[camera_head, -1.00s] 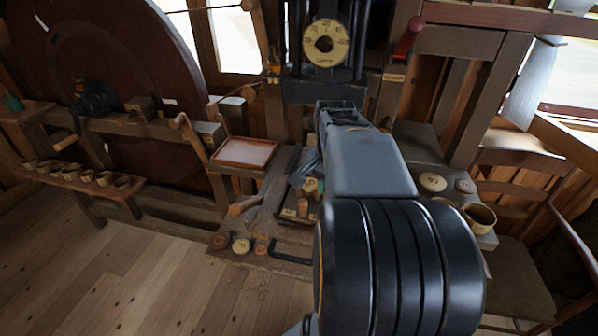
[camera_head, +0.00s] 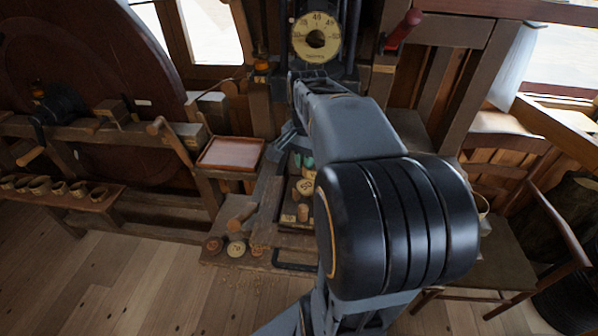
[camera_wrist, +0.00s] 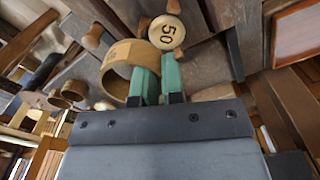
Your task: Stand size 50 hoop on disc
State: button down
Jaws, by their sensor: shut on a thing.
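A pale wooden hoop (camera_wrist: 115,82) shows in the wrist view, with a lighter label patch on its wall. My gripper (camera_wrist: 160,72) has green fingertips and is shut on the hoop's near wall. A round pale disc (camera_wrist: 166,32) marked 50 lies just beyond the fingertips, in line with them. The hoop is to the left of the disc in that view; I cannot tell the gap between them. In the head view the disc (camera_head: 305,187) lies in front of my gripper (camera_head: 302,160), on the bench. The hoop is not clear there, being largely hidden by my arm.
Small turned pegs (camera_wrist: 173,6) stand beside the disc. A red-brown tray (camera_head: 230,153) sits left of my arm. A numbered dial (camera_head: 317,37) stands behind.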

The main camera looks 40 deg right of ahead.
jog(key=w+f, duration=0.3)
jog(key=f, duration=0.1)
jog(key=shift+d, duration=0.3)
jog(key=f, duration=0.3)
jog(key=shift+w+d, duration=0.1)
jog(key=shift+w, duration=0.3)
jog(key=shift+f, duration=0.45)
jog(key=shift+f, duration=0.1)
jog(key=shift+f, duration=0.3)
jog(key=c, duration=1.2)
grip_release()
jog(key=shift+r, duration=0.1)
jog(key=shift+c, duration=0.2)
notch_tip(320, 180, up, 13)
jog(key=shift+p, duration=0.3)
